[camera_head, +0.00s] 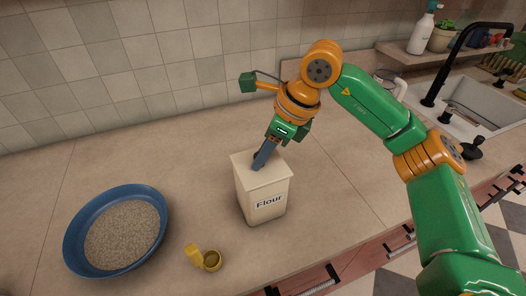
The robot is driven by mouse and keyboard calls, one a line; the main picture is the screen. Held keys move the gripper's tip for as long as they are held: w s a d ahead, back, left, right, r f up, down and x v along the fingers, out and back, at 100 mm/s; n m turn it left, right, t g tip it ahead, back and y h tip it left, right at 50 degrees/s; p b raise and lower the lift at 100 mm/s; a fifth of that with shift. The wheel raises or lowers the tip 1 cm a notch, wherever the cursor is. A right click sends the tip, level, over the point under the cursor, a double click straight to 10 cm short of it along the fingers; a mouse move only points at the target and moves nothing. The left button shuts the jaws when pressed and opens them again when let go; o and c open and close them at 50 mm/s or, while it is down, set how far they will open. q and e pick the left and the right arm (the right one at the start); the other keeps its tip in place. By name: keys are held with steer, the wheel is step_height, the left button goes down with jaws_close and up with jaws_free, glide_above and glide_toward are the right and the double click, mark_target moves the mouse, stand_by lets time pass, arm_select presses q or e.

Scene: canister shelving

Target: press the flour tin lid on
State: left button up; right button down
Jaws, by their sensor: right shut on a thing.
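The cream flour tin (262,197), labelled "Flour", stands upright on the counter in the middle of the head camera view. Its flat cream lid (248,173) sits on top, and I cannot tell how tightly it is seated. My right gripper (262,160) points down at the lid from above, its dark fingers at the lid's middle. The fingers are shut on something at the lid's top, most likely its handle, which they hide. My left gripper is not in view.
A blue bowl (72,240) of grain stands at the left. A small yellow scoop (194,256) lies on the counter between bowl and tin. A tiled wall (130,70) is behind; a sink (480,100) is at the right.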

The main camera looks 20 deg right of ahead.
steer(key=shift+f, duration=0.15)
stand_by(0.4)
steer(key=shift+c, duration=0.2)
jaws_free()
stand_by(0.4)
step_height(320, 180, up, 7)
steer(key=p, duration=0.5)
steer(key=shift+p, duration=0.4)
